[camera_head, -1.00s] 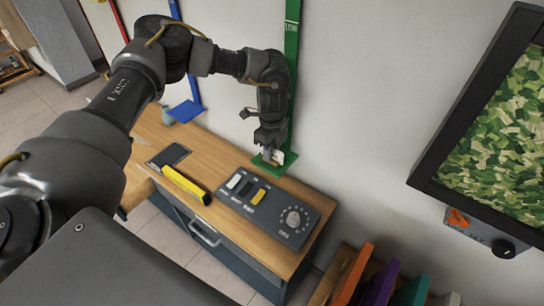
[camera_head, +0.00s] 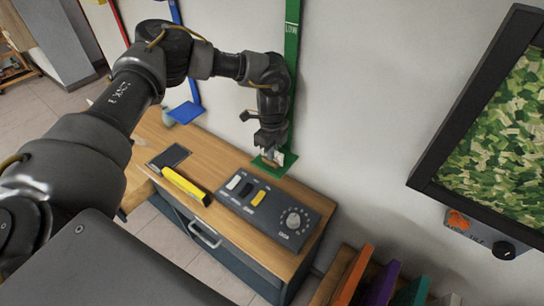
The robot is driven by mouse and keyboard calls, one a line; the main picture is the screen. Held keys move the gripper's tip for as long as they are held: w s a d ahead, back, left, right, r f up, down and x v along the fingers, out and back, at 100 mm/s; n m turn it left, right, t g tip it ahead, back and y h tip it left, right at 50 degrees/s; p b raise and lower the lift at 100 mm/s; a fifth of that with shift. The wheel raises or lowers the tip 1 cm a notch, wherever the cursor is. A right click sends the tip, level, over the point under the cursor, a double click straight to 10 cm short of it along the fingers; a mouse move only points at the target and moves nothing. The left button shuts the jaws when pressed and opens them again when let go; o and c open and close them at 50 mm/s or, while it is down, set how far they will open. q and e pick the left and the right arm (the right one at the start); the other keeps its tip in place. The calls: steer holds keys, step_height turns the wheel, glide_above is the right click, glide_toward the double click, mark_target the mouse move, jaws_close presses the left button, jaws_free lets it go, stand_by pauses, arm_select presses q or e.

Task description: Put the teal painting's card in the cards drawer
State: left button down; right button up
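My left gripper (camera_head: 271,156) points down at the small green shelf (camera_head: 280,168) on the green wall strip. A small pale card-like thing (camera_head: 290,158) shows at its fingertips. The fingers are small and partly hidden, so I cannot tell whether they are shut on it. The wooden cabinet (camera_head: 150,137) below has a dark front with a drawer handle (camera_head: 206,236); the drawer looks shut, and I cannot read a label. No teal painting is in view. My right gripper is not in view.
On the cabinet top lie a grey control panel (camera_head: 290,237) with switches and a dial, a yellow-handled tool (camera_head: 185,186) and a dark flat pad (camera_head: 169,157). A green framed picture (camera_head: 510,130) hangs at right. Coloured upright panels (camera_head: 380,284) stand below. A blue shelf (camera_head: 186,112) is further left.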

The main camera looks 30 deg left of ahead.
arm_select(q)
steer(key=shift+r, duration=0.1)
steer(key=shift+r, duration=0.2)
step_height(320, 180, up, 2)
steer(key=b, duration=0.3)
steer(key=shift+w, duration=0.1)
steer(key=s+d+r+b, duration=0.2)
steer(key=s+r+b, duration=0.2)
steer(key=s+r, duration=0.7)
steer(key=s, duration=0.3)
steer(key=shift+d+b, duration=0.3)
